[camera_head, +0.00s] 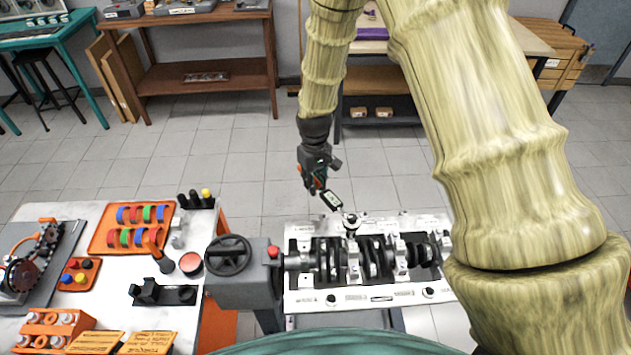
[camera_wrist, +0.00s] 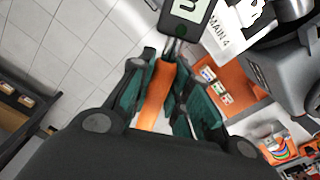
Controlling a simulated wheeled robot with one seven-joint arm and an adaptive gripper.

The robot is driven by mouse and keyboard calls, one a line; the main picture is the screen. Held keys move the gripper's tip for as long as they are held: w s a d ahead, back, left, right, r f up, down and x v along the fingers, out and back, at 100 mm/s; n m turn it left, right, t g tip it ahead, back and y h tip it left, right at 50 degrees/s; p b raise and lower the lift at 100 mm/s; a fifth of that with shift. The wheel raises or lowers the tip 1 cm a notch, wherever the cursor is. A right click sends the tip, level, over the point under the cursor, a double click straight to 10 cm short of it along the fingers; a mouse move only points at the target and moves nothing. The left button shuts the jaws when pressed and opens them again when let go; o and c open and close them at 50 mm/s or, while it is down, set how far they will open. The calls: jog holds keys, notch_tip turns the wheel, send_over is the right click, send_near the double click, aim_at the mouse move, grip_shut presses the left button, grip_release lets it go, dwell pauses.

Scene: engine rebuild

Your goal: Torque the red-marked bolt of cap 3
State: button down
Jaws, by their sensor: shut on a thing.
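My gripper (camera_head: 313,180) is shut on the orange handle of a torque wrench (camera_wrist: 158,97). The wrench's dark display head (camera_head: 331,200) points down and right toward the engine block (camera_head: 308,302); the display also shows at the top of the wrist view. The wrench's far end is close to the block's far edge, near a pale cap (camera_head: 353,258) over the crankshaft (camera_head: 326,262); I cannot tell whether it touches a bolt. I cannot make out a red mark or which cap is cap 3.
A grey stand with a handwheel (camera_head: 228,256) adjoins the block on the left. Tiled floor behind the block is clear.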

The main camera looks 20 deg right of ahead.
jog(key=shift+f+b, duration=0.35)
jog(key=shift+f, duration=0.5)
dwell(1.1)
jog(key=shift+w+d+m, duration=0.1)
jog(key=shift+d+m, duration=0.2)
jog(key=shift+d, duration=0.05)
jog(key=shift+d, duration=0.3)
jog(key=shift+w+d+m, duration=0.15)
jog(key=shift+d+m, duration=0.25)
dwell(0.6)
jog(key=shift+d+m, duration=0.5)
jog(key=shift+d, duration=0.1)
jog(key=shift+d, duration=0.4)
jog(key=shift+d+m, duration=0.3)
jog(key=shift+m, duration=0.1)
jog(key=shift+d+m+p, duration=0.55)
jog(key=shift+d+m, duration=0.15)
jog(key=shift+d, duration=0.35)
dwell(1.9)
